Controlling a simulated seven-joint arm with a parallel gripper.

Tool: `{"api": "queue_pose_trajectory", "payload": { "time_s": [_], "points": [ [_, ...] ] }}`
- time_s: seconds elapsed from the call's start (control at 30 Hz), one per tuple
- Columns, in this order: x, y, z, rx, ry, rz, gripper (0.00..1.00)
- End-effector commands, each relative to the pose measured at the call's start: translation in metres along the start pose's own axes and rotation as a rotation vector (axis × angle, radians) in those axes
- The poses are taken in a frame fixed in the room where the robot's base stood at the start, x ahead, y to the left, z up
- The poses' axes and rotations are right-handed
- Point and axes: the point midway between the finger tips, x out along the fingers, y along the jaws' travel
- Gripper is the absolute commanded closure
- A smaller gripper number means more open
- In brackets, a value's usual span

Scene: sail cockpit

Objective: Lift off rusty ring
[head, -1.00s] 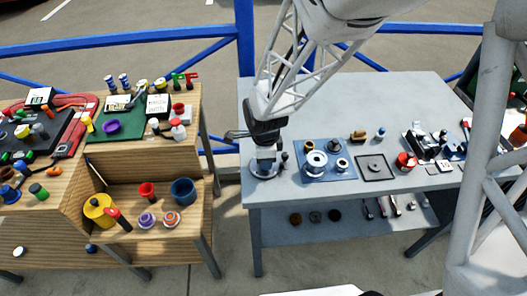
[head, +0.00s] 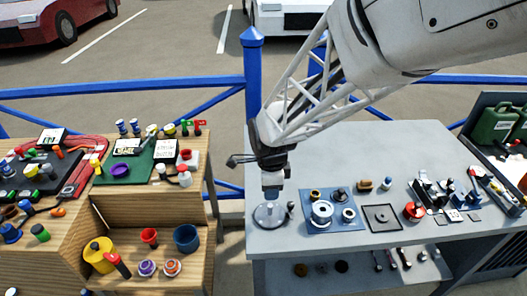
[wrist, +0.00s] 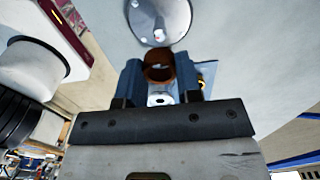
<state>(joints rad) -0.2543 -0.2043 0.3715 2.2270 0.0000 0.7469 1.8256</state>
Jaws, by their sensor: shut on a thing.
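A rusty brown ring (wrist: 158,68) sits between the two blue fingers of my gripper (wrist: 159,78) in the wrist view. My gripper is shut on it. In the head view my gripper (head: 272,190) points down over a round grey metal base (head: 268,216) at the left front of the grey table. The ring cannot be made out in the head view. The base also shows at the top of the wrist view (wrist: 165,18), with small pegs on it. The wrist view does not tell whether the ring still surrounds anything.
A blue mat (head: 335,222) with a white spool (head: 321,212) and small parts lies right of the base. A dark square plate (head: 382,218) and a red part (head: 413,211) lie further right. The back of the grey table (head: 380,150) is clear. A wooden bench (head: 150,215) stands left.

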Motion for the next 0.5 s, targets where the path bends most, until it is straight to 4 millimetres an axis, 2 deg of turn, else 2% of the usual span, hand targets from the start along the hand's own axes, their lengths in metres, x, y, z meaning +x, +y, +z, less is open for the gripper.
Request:
{"api": "queue_pose_trajectory", "payload": {
  "time_s": [0.2, 0.5],
  "points": [
    [-0.0128, 0.0001, 0.0000, 0.000, 0.000, 0.000, 0.91],
    [-0.0135, 0.0000, 0.0000, 0.000, 0.000, 0.000, 0.91]
  ]
}}
